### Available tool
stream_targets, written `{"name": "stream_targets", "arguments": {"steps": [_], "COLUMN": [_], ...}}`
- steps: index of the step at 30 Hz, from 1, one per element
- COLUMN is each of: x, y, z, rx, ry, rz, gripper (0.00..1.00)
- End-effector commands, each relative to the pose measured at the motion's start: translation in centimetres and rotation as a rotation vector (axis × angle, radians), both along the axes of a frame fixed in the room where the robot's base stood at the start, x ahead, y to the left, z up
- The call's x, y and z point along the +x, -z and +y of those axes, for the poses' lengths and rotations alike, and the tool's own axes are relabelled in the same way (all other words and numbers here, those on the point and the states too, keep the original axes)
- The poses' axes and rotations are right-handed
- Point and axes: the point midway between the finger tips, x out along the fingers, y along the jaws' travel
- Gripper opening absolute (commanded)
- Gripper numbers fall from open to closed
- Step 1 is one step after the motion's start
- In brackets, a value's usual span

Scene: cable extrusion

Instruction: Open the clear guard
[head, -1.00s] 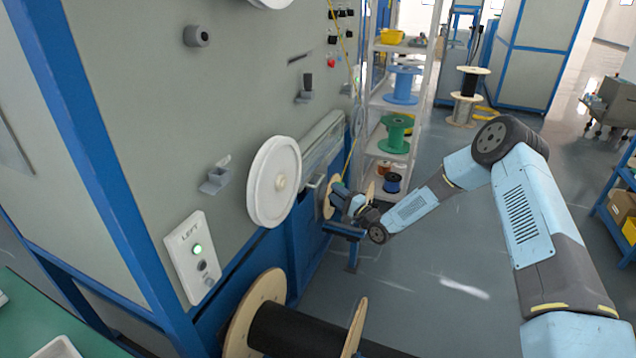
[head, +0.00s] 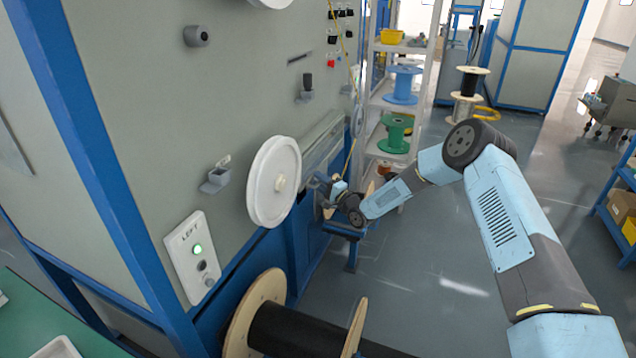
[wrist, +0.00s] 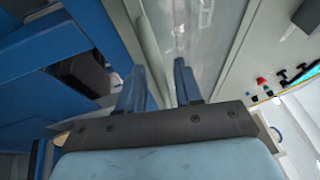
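The clear guard (head: 322,142) is a long see-through panel in a pale frame on the grey machine face, behind the large white wheel in the head view. In the wrist view the clear guard (wrist: 198,32) fills the upper middle, with its pale frame edge running up beside it. My gripper (wrist: 159,84) is at the guard's lower edge, its two dark blue fingers apart. I see nothing clearly held between them. In the head view my gripper (head: 316,184) is small and partly hidden beside the wheel, so contact with the guard cannot be told.
The white wheel (head: 273,182) stands out from the machine left of my gripper. A LEFT control box (head: 196,255) has a lit green button. A black-wound wooden spool (head: 300,330) is below. Shelves with spools (head: 396,132) stand behind. Open floor lies to the right.

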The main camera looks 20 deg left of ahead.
Motion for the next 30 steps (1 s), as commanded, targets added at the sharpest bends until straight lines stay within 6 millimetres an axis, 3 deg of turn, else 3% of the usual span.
{"name": "stream_targets", "arguments": {"steps": [10,22,23,30], "x": [0.0,0.0,-0.1,-0.2], "y": [0.0,0.1,0.2,0.0], "z": [0.0,-0.1,0.9,-0.2], "rx": [0.0,-0.002,-0.001,-0.03], "ry": [0.0,0.0,0.0,-0.002], "rz": [0.0,0.002,0.002,0.003], "gripper": [0.01,0.0,0.0,0.0]}}
